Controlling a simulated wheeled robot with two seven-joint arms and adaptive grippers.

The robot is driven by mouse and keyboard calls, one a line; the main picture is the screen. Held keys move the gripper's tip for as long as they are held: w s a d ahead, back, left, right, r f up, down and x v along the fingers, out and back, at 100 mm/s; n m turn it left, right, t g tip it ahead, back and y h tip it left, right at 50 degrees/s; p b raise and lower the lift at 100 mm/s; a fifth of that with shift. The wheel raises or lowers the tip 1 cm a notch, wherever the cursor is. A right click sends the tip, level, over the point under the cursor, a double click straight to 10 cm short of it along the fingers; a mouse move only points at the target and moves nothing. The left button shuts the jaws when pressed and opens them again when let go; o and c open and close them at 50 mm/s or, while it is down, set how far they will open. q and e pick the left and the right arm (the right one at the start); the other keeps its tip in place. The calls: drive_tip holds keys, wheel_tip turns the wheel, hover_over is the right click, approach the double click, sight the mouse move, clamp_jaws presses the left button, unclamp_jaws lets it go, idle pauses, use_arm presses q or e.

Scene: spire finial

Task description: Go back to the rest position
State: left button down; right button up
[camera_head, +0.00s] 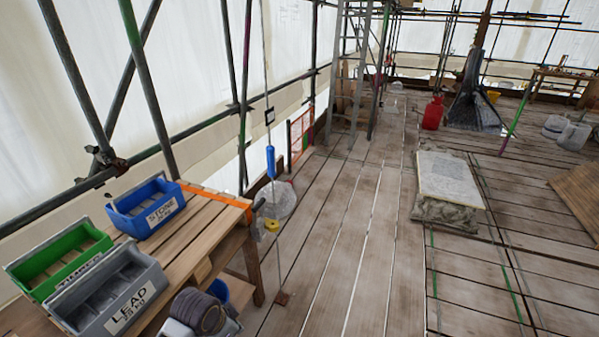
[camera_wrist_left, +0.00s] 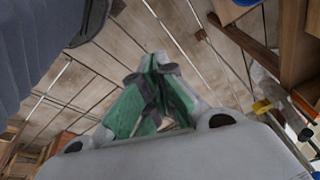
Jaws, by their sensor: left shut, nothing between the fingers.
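My left gripper (camera_wrist_left: 158,62) shows in the left wrist view. Its green-faced fingers meet at the tips, shut with nothing between them, above the plank floor (camera_wrist_left: 120,40). In the head view I cannot make out its fingers. My right gripper is in neither view.
A wooden bench (camera_head: 190,240) at left carries a blue bin (camera_head: 148,207), a green bin (camera_head: 58,260) and a grey bin labelled LEAD (camera_head: 108,290). A blue-handled cord (camera_head: 271,162) hangs beside it. A stone block (camera_head: 447,190) stands at right. The planks between are mostly clear.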

use_arm(q)
drive_tip(key=shift+s+a+r+n+y, duration=0.6)
drive_tip(key=shift+s+a+r+n, duration=1.35)
drive_tip(key=shift+s+n, duration=1.65)
drive_tip(key=s+f, duration=0.3)
drive_tip(key=f, duration=3.2)
drive_tip(key=s+a+f+g, duration=0.1)
drive_tip(key=s+a+f, duration=0.1)
drive_tip(key=s+f, duration=0.7)
drive_tip(key=s+a+f, duration=0.2)
drive_tip(key=s+f, duration=0.7)
drive_tip(key=s, duration=0.4)
drive_tip(key=shift+a+f+m+g, duration=0.15)
drive_tip(key=shift+a+m+g, duration=0.15)
drive_tip(key=shift+g, duration=0.1)
